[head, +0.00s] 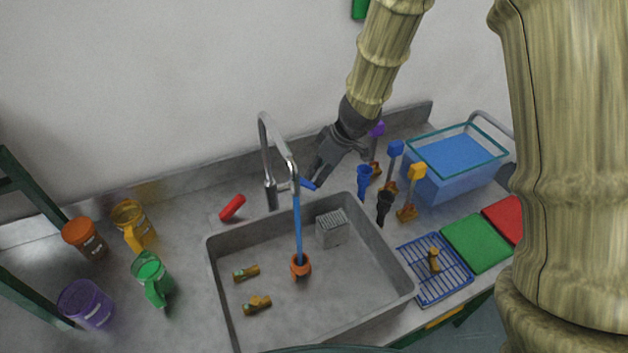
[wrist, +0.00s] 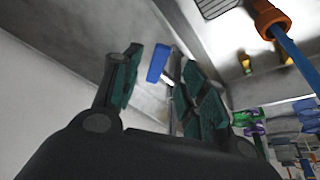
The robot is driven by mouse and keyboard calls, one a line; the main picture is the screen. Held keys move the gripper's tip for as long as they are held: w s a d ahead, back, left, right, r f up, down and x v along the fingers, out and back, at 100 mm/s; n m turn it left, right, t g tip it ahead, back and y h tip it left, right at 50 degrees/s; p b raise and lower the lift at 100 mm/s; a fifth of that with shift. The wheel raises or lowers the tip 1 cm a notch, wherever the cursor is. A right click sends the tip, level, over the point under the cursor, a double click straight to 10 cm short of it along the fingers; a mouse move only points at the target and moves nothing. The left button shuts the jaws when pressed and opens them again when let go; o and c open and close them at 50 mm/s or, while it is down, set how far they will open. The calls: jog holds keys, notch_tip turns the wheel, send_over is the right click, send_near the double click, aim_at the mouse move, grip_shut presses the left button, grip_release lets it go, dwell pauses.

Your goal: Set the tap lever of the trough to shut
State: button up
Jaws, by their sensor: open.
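The trough (head: 380,325) is a grey sink basin with a chrome tap (head: 268,160) at its back edge. The tap's blue lever (head: 308,184) sticks out to the right of the tap's base. A blue stream (head: 297,225) runs from the spout down to an orange cup (head: 300,266) in the basin. My gripper (head: 336,164) is open, just above and right of the lever. In the wrist view, the blue lever (wrist: 158,63) shows between the two teal-padded fingers, near their tips. I see no clear contact with it.
A red cylinder (head: 232,207) lies left of the tap. Upright tools with blue (head: 395,150) and yellow (head: 416,172) heads stand right of my gripper, near a blue bin (head: 452,172). Mugs and jars, one green (head: 150,272), stand at the left.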

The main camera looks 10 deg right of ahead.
aim_at(311, 184)
jog(key=shift+x, duration=2.8)
grip_shut()
